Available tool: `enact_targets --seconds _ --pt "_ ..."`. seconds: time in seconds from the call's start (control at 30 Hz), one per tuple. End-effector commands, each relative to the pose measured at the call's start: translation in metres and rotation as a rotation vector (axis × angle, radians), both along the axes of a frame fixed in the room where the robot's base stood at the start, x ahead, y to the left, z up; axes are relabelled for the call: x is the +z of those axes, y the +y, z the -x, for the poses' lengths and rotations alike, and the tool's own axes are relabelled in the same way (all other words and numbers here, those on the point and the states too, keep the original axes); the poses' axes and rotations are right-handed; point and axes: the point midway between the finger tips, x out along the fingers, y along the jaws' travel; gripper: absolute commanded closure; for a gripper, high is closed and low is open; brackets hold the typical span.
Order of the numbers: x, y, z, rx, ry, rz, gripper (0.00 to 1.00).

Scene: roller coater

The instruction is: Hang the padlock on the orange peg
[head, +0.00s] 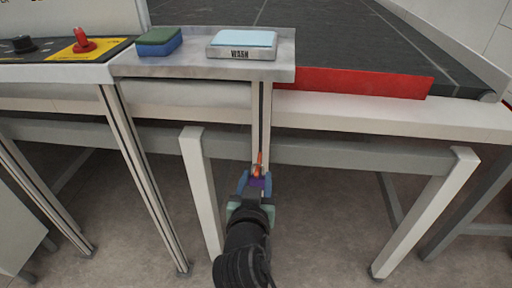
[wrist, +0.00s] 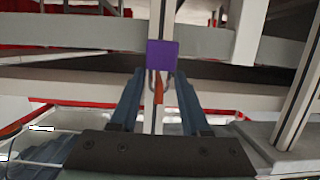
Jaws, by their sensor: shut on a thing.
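The padlock has a purple body (wrist: 162,54) and a grey shackle, and it sits between the fingertips of my gripper (wrist: 160,76). My gripper is shut on it. In the head view the purple body (head: 258,182) shows between the blue fingers of my gripper (head: 256,184), with the shackle upward. The orange peg (head: 260,159) is at the pale vertical post, right at the shackle. In the wrist view the peg (wrist: 159,90) appears within the shackle's outline. I cannot tell whether it passes through the shackle or only lines up with it.
A grey crossbar (head: 330,152) runs behind. A white table leg (head: 202,190) stands left of my gripper.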

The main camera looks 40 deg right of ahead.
Motion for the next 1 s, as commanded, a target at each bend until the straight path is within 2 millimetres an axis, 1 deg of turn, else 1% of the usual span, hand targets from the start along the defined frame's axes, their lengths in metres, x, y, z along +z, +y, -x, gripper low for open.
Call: enact_targets --seconds 0.2,1.0 --pt "-0.004 -0.003 -0.002 -0.001 -0.018 0.022 1.00" --pt "-0.009 -0.012 -0.010 -0.001 -0.071 0.085 1.00"
